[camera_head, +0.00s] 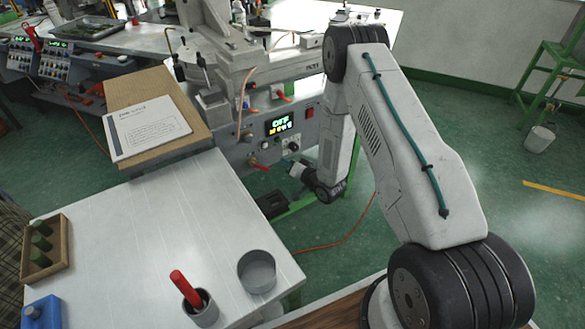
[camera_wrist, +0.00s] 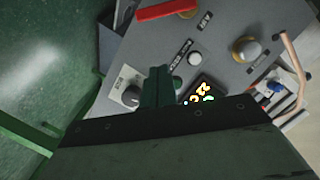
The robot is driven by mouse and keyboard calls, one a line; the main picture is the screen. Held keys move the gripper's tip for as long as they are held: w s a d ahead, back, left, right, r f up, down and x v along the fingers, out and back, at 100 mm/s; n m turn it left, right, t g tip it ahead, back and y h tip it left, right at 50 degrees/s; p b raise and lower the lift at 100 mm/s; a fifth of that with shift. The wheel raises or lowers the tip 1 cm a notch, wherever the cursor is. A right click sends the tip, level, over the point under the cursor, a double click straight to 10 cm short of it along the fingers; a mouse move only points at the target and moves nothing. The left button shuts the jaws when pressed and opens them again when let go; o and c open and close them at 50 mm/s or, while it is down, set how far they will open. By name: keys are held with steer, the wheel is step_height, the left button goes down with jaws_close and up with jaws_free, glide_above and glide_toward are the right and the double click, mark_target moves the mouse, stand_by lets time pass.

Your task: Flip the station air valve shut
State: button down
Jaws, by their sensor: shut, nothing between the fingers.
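The air valve appears as a short red lever (camera_head: 259,165) on a brass fitting, low on the front of the grey station. In the head view the lever slants down to the right. In the wrist view the red lever (camera_wrist: 167,11) lies nearly crosswise at the top edge; its pivot is not clear. My gripper (camera_wrist: 158,72) is shut and empty, its dark green fingers together in front of the panel. The fingertips are apart from the lever, which lies beyond them. In the head view my wrist is to the right of the valve and the fingertips are not clear.
The panel carries a lit display (camera_head: 279,125), a dark knob (camera_head: 293,146) and a red switch (camera_head: 310,112). The wrist view shows a grey knob (camera_wrist: 132,96) and a brass fitting (camera_wrist: 246,48) near the fingers. A white table (camera_head: 150,230) stands at front left.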

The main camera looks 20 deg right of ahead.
mark_target(261, 167)
steer(key=w+a+f, duration=0.2)
steer(key=w+a, duration=0.1)
steer(key=shift+w+f, duration=0.25)
steer(key=shift+w, duration=0.05)
steer(key=shift+s+a+f, duration=0.1)
steer(key=shift+a+f, duration=0.45)
steer(key=shift+a, duration=0.05)
